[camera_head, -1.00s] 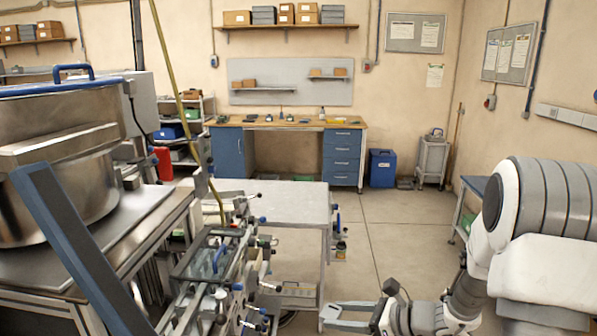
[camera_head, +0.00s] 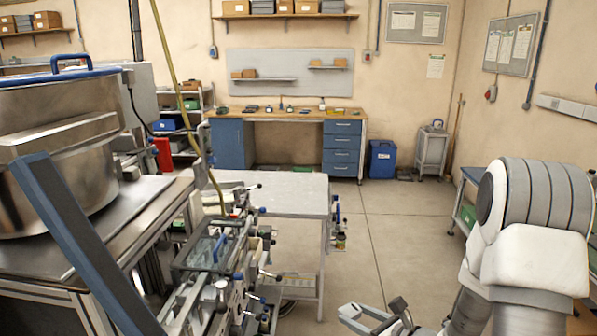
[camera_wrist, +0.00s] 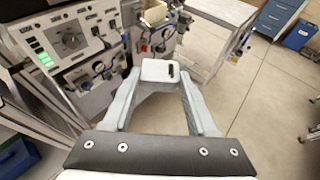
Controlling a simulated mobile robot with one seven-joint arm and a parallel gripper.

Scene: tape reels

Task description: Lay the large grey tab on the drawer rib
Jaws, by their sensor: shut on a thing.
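A pale grey tab with a dark slot (camera_wrist: 160,70) sits between the fingertips of my gripper (camera_wrist: 160,84) in the wrist view, and the fingers are shut on it. It appears to be the large grey tab. In the head view my gripper (camera_head: 362,318) is low at the bottom edge, right of the machine and over the floor, partly cut off by the frame. I cannot make out the drawer rib in either view.
A machine with levers and knobs (camera_head: 215,270) stands left of my gripper. Its control panel with green lights (camera_wrist: 70,45) is at upper left in the wrist view. A grey table (camera_head: 290,190) stands behind. Open floor (camera_head: 400,240) lies to the right.

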